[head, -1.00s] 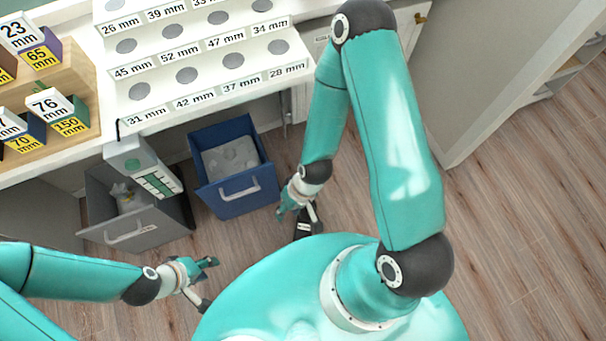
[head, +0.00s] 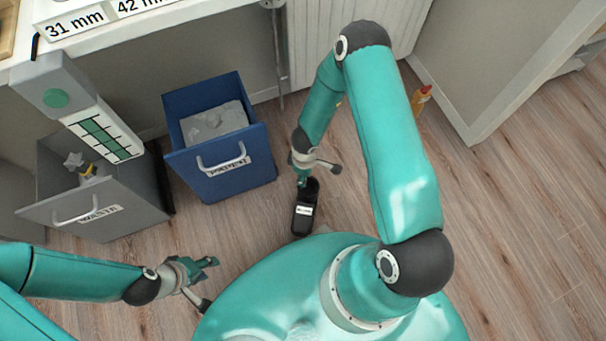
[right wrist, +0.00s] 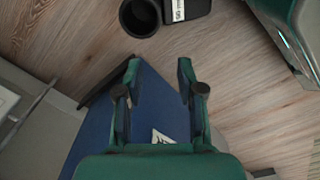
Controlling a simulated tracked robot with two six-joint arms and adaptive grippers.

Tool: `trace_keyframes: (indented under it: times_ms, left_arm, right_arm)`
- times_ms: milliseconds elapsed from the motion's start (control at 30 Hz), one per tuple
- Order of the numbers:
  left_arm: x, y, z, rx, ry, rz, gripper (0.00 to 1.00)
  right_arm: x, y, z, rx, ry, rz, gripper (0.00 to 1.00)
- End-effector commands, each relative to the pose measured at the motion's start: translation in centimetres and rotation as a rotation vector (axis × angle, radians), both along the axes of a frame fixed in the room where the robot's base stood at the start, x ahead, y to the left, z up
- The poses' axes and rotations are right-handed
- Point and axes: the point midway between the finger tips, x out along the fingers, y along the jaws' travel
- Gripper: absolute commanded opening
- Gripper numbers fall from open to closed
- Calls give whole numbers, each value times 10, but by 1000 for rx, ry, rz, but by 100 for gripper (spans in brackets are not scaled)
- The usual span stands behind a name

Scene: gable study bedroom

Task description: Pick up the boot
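The black boot (head: 304,212) with a white label stands on the wood floor between the blue bin and my body. Its round dark opening shows at the top edge of the right wrist view (right wrist: 140,16), where it is partly cut off. My right gripper (head: 312,172) is near the boot's far end in the head view; it looks empty. In the right wrist view its two fingers (right wrist: 158,82) are spread, with the boot beyond their tips. My left gripper (head: 207,283) is open and empty, low at the left, apart from the boot.
A blue bin (head: 240,182) holding pale lumps stands left of the boot. A grey waste bin (head: 140,215) is further left under the desk, below a device with a green panel (head: 105,138). An orange bottle (head: 421,98) stands by the wall. The floor to the right is clear.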

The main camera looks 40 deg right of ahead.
Motion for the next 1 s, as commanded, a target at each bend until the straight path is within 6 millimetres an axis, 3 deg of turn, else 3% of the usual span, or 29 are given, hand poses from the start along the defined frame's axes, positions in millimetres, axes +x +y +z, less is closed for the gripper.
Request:
trace_keyframes:
  times_ms: [33, 367, 700, 1000]
  left_arm:
    - [0, 0, -14, 0, 0, 0, 40]
    - [0, 0, -36, 0, 0, 0, 40]
    - [0, 0, -68, 0, 0, 0, 40]
    - [0, 0, -75, 0, 0, 0, 40]
  right_arm:
    - [2, -2, -16, -2, 4, 20, 38]
    - [4, -6, -52, -4, 18, 79, 38]
    - [3, -6, -122, -5, 17, 79, 38]
    - [4, -6, -145, -5, 16, 80, 38]
